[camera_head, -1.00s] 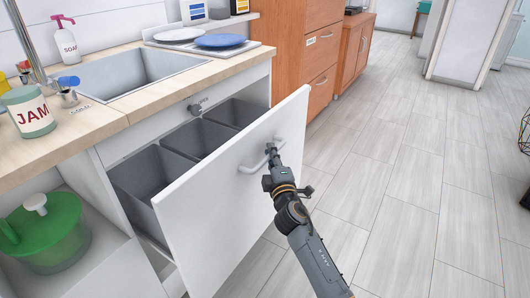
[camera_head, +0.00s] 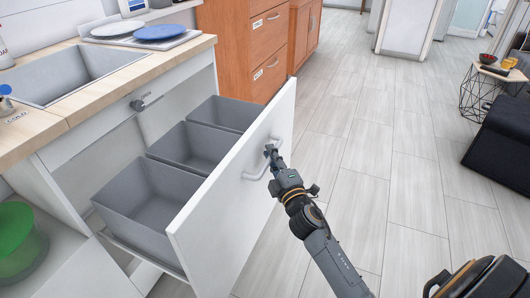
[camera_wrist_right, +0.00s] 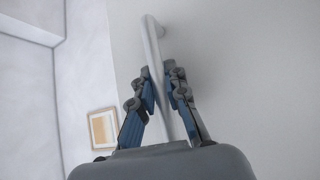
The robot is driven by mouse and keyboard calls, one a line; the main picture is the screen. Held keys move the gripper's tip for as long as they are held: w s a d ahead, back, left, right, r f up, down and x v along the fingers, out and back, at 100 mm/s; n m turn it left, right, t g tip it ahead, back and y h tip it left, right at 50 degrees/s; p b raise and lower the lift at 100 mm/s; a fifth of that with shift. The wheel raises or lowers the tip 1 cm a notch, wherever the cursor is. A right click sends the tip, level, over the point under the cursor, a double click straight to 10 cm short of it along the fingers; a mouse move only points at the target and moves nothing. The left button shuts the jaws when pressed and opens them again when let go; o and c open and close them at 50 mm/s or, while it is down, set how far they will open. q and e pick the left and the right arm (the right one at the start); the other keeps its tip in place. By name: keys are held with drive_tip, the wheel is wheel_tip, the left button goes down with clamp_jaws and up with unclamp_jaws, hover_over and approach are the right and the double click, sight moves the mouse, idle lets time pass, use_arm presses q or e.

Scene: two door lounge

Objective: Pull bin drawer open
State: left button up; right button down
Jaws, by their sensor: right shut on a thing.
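The bin drawer (camera_head: 236,194) is pulled out from under the sink counter, with its white front facing right. Several grey bins (camera_head: 150,198) stand in a row inside it and look empty. A pale bar handle (camera_head: 256,172) is fixed to the drawer front. My right gripper (camera_head: 270,152) is shut on this handle. In the right wrist view, the two fingers (camera_wrist_right: 160,90) close around the handle (camera_wrist_right: 152,48) from both sides. My left gripper is in neither view.
The counter with the sink (camera_head: 75,72) is on the left, and a green container (camera_head: 18,245) stands on a shelf below it. Brown cabinets (camera_head: 262,40) are behind the drawer. The floor (camera_head: 385,150) to the right is clear up to a black seat (camera_head: 503,150) and a small wire table (camera_head: 490,85).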

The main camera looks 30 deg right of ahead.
drive_tip(key=shift+f, duration=0.1)
drive_tip(key=c, duration=1.3)
unclamp_jaws()
drive_tip(key=shift+c, duration=0.2)
drive_tip(key=shift+s, duration=0.1)
drive_tip(key=s+a+f, duration=0.1)
drive_tip(key=s, duration=1)
drive_tip(key=shift+s+a+f, duration=0.25)
drive_tip(key=shift+s, duration=0.1)
